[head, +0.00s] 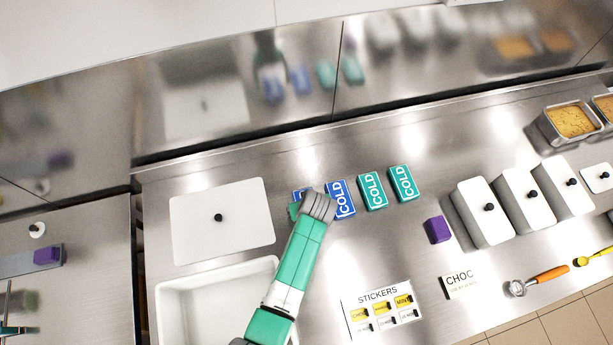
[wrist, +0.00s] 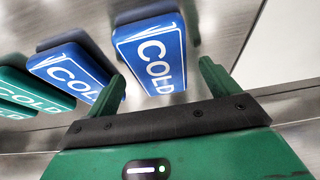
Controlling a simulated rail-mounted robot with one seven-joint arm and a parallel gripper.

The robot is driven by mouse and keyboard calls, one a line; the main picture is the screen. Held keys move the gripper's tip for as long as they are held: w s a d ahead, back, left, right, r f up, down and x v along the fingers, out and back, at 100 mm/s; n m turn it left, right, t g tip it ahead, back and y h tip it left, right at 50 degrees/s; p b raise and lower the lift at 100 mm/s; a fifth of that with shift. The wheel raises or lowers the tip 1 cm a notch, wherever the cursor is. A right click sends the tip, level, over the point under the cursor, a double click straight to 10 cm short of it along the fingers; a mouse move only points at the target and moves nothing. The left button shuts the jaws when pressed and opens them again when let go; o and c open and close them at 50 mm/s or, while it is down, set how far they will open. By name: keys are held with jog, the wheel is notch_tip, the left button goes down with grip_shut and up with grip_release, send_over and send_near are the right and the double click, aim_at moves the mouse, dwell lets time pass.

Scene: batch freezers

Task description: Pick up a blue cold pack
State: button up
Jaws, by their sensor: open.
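Two blue cold packs lie on the steel counter in a row with two teal ones. In the head view my arm covers most of the left blue pack (head: 298,194); the other blue pack (head: 341,199) is just right of my gripper (head: 296,211). In the wrist view my gripper (wrist: 163,80) is open and empty. One blue pack (wrist: 150,50) is ahead of the gap between its fingers. The second blue pack (wrist: 72,72) lies left of it, partly behind the left finger. I cannot tell the exact height of the fingers above the packs.
Teal cold packs (head: 373,190) (head: 404,183) lie to the right, then a purple block (head: 438,229) and white lidded containers (head: 483,212). A white lid (head: 222,220) and a white basin (head: 187,308) are at left. A sticker sheet (head: 382,310) lies in front. A steel wall stands behind.

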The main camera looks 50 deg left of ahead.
jog(key=shift+a+f, duration=0.1)
jog(key=shift+f, duration=0.25)
jog(key=shift+r, duration=0.1)
jog(key=c, duration=1.2)
